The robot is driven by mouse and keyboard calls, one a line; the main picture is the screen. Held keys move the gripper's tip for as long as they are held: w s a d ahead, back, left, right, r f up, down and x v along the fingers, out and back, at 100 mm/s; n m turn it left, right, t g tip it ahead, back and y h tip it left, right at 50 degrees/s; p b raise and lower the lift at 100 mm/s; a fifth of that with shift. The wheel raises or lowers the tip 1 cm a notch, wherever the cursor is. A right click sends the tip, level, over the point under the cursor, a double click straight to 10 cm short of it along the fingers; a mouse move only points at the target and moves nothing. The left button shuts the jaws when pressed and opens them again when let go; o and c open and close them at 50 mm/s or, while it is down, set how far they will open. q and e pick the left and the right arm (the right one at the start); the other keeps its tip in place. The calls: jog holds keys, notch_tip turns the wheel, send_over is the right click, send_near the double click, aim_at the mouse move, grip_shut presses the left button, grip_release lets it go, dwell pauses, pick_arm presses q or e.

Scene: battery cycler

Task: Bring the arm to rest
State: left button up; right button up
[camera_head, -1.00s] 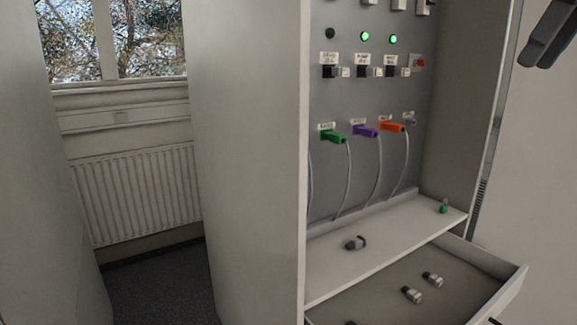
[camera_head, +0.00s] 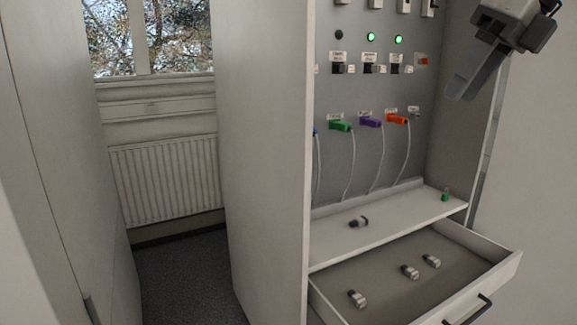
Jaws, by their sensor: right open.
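My right gripper (camera_head: 468,80) hangs at the top right in the head view, in front of the cabinet's right side wall. Its jaws are open and I see nothing between them. It is apart from the shelf and the drawer below it. My left gripper is out of view.
The cabinet panel (camera_head: 345,185) carries green, purple and orange plugs with cables. A dark cylinder (camera_head: 359,222) and a small green-based item (camera_head: 446,194) are on the shelf (camera_head: 335,245). The open drawer (camera_head: 395,295) juts out below, holding several metallic cylinders. Free floor (camera_head: 185,285) shows left.

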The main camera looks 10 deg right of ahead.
jog(key=w+a+f+m+g+y, duration=0.1)
jog(key=a+f+m+y, duration=0.2)
jog(key=a+f+y, duration=0.65)
jog(key=w+a+f+m+y, duration=0.1)
jog(key=a+f+m+y, duration=0.15)
jog(key=a+f, duration=0.75)
jog(key=a+f+m+g+y, duration=0.15)
jog(key=a+f+y, duration=0.35)
jog(key=a, duration=1.1)
jog(key=d+f+m+t+h, duration=0.6)
jog(key=f+m, duration=0.3)
jog(key=m, duration=0.3)
jog(key=d+f+m+t+h, duration=0.3)
jog(key=f+m+t+h, duration=0.2)
jog(key=f+m+t, duration=0.55)
jog(key=s+d+f+m+g+h, duration=0.3)
jog(key=s+d+f+m+g, duration=0.1)
jog(key=s+f, duration=0.4)
jog(key=s+d+f+m+g+h, duration=0.3)
jog(key=s+d+f+m, duration=0.2)
jog(key=s+f, duration=0.3)
jog(key=shift+d+f+m+g+h, duration=0.3)
jog(key=shift+d+f+m+g, duration=0.1)
jog(key=shift+d+f, duration=0.1)
